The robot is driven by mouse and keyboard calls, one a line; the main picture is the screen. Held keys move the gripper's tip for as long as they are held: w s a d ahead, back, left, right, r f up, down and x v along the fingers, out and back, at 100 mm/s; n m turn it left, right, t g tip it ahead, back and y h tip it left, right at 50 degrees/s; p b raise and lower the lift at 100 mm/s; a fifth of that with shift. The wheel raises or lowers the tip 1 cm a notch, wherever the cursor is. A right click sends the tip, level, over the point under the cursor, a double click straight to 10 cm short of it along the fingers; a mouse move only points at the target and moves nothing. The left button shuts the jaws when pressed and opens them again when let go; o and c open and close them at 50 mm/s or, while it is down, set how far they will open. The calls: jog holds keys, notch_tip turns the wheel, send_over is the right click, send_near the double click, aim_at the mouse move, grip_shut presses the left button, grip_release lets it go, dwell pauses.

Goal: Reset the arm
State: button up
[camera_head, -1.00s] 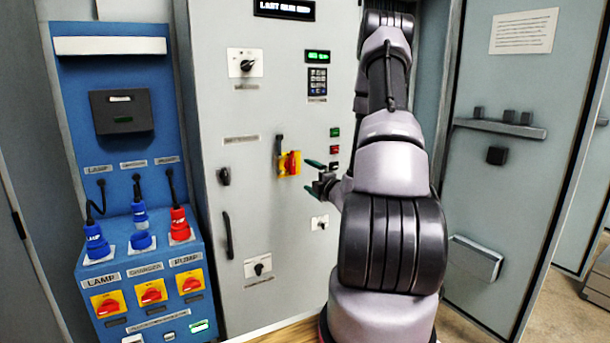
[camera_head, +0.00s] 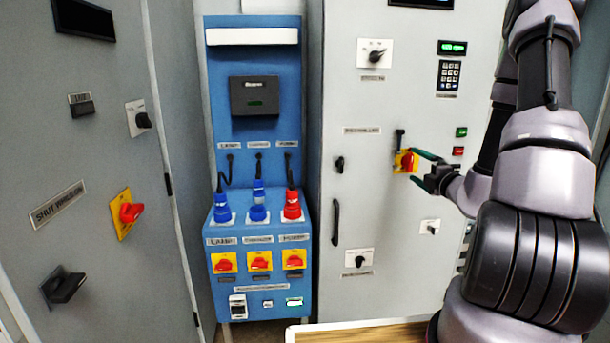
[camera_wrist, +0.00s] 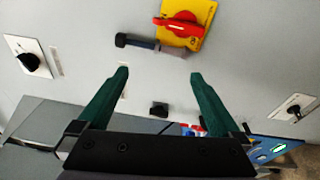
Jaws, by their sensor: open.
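My gripper (camera_head: 428,171) is at the grey cabinet (camera_head: 376,110), close to a red rotary switch on a yellow plate (camera_head: 404,161) in the head view. In the wrist view my gripper (camera_wrist: 158,76) has two green fingers spread wide with nothing between the tips. There the red and yellow switch (camera_wrist: 180,24) lies beyond the fingertips, with a dark handle (camera_wrist: 137,41) beside it. Whether a finger touches the cabinet I cannot tell. My arm covers the right side of the head view.
A blue panel (camera_head: 237,185) with blue and red plugs and several yellow-red switches stands left of the cabinet. A further grey cabinet (camera_head: 95,150) with a yellow-red switch (camera_head: 127,212) is at far left. A wooden surface (camera_head: 360,335) shows at the bottom.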

jog(key=s+a+r+n+g+y, duration=0.2)
jog(key=a+r+n+g+y, duration=0.1)
jog(key=a+r+n+y, duration=0.55)
jog(key=s+a+r+n+g, duration=0.4)
jog(key=s+a+n+g, duration=0.7)
jog(key=a+n, duration=0.55)
jog(key=s+d+r+n+g+h, duration=0.1)
jog(key=s+d+n+h, duration=0.15)
jog(key=s+n, duration=0.4)
jog(key=s+d+r+n+h, duration=0.1)
jog(key=s+n+h, duration=0.2)
jog(key=s+n, duration=0.3)
jog(key=s+d+r+n+t+h, duration=0.1)
jog(key=d+r+n+t+h, duration=0.3)
jog(key=n, duration=0.5)
jog(key=shift+s+d+r+h, duration=0.15)
jog(key=shift+d+r+h, duration=0.15)
jog(key=shift+d+r, duration=0.65)
jog(key=shift+d+f, duration=0.25)
jog(key=shift+f, duration=0.05)
